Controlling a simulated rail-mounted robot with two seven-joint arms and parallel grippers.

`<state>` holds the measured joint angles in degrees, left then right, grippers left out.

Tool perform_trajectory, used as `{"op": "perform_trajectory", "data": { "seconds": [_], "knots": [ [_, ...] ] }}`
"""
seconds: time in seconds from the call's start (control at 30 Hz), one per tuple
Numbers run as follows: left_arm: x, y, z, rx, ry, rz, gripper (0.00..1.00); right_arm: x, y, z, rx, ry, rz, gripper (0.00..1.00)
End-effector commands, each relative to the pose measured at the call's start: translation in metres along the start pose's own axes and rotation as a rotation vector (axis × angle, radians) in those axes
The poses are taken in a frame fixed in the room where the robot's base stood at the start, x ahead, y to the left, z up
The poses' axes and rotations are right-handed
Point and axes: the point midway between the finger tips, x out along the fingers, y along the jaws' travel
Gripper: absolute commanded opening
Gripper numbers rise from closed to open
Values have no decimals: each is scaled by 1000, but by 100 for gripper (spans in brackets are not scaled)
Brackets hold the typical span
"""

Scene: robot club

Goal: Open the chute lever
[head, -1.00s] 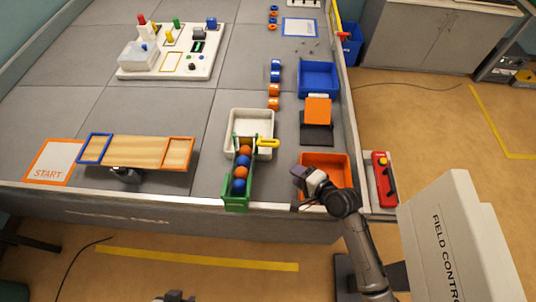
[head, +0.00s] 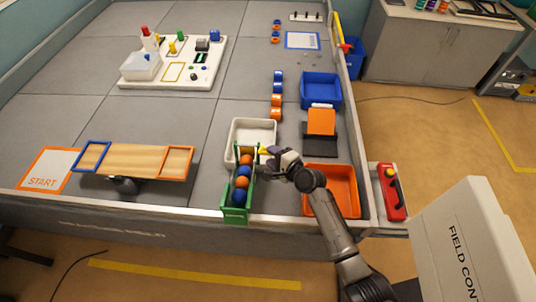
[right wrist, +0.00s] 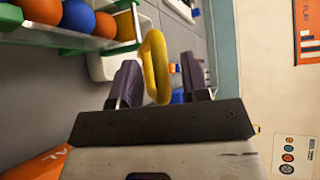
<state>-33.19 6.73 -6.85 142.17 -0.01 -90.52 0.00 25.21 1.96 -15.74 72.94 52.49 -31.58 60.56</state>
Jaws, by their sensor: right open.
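The green chute (head: 237,200) stands at the table's front edge with a line of orange and blue balls in it. Its yellow lever (head: 264,151) sticks out to the right near the chute's far end and is partly hidden by my gripper. In the right wrist view the yellow lever (right wrist: 155,66) shows as a loop between the fingers. My right gripper (head: 275,157) is at the lever, and in its wrist view the two dark fingers (right wrist: 154,84) are apart on either side of it. I cannot tell whether they touch it. My left gripper is out of view.
A white tray (head: 234,131) sits beyond the chute's far end. An orange bin (head: 310,208) lies right of the chute, under my right arm. A red box (head: 389,190) stands outside the right wall. A wooden seesaw board (head: 135,160) is at the left.

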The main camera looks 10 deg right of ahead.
Motion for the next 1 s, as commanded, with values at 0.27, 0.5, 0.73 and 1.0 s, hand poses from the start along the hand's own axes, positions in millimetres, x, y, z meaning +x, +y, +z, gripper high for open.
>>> {"op": "perform_trajectory", "data": {
  "seconds": [0.27,0.5,0.73,1.0],
  "knots": [
    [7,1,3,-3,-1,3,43,22,0,0,1,0,-1,42],
    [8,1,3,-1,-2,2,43,26,0,0,0,0,0,42],
    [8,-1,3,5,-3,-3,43,26,0,0,0,0,0,36],
    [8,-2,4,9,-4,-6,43,26,0,0,0,0,0,11]
  ]
}}
